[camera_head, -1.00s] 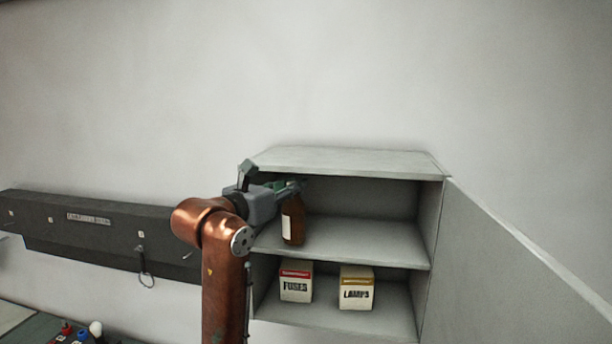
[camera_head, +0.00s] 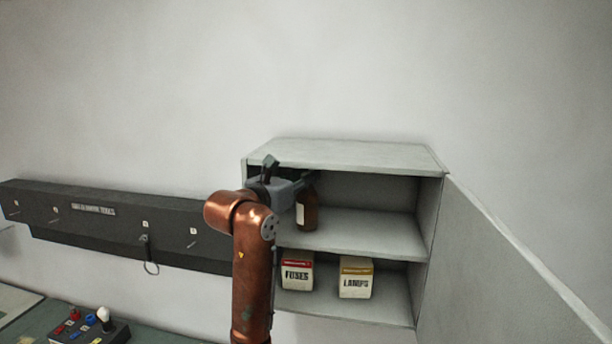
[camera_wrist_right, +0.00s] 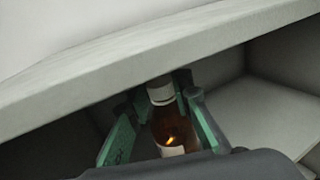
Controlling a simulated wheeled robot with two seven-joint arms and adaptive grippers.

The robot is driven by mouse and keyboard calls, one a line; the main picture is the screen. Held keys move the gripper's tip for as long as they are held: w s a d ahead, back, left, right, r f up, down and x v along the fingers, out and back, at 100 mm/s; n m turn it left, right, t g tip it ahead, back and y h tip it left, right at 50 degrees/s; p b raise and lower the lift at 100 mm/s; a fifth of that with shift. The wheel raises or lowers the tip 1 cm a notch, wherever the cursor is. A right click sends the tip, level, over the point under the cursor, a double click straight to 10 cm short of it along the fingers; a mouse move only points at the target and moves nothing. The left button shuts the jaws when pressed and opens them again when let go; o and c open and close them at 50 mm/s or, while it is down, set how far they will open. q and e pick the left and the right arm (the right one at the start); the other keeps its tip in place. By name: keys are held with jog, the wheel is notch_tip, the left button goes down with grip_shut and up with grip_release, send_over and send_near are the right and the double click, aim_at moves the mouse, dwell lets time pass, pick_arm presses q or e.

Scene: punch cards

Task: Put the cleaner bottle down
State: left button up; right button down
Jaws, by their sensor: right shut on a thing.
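The cleaner bottle (camera_head: 309,213) is brown with a pale label and stands upright in the upper compartment of the wall cabinet, near its left side. Its base looks at or very close to the middle shelf (camera_head: 375,236); I cannot tell if it touches. My right gripper (camera_head: 303,184) reaches in under the cabinet top and is shut on the bottle's upper part. In the right wrist view the white cap and brown body of the bottle (camera_wrist_right: 170,128) show between the green fingers (camera_wrist_right: 162,108). My left gripper is not in view.
The cabinet top (camera_head: 345,154) is close above my gripper. Its door (camera_head: 510,265) stands open at right. A fuses box (camera_head: 297,274) and a lamps box (camera_head: 356,281) sit on the lower shelf. The middle shelf is clear right of the bottle. A dark tool rail (camera_head: 110,222) hangs at left.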

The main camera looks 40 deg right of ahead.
jog(key=c, duration=1.8)
grip_release()
jog(key=shift+d+f, duration=0.15)
jog(key=shift+d, duration=0.1)
jog(key=shift+o, duration=0.3)
jog(key=shift+a, duration=0.15)
jog(key=shift+r+p, duration=0.3)
jog(key=shift+r, duration=0.05)
jog(key=b+v, duration=0.4)
jog(key=v, duration=0.8)
jog(key=shift+b, duration=0.3)
jog(key=shift+f, duration=0.15)
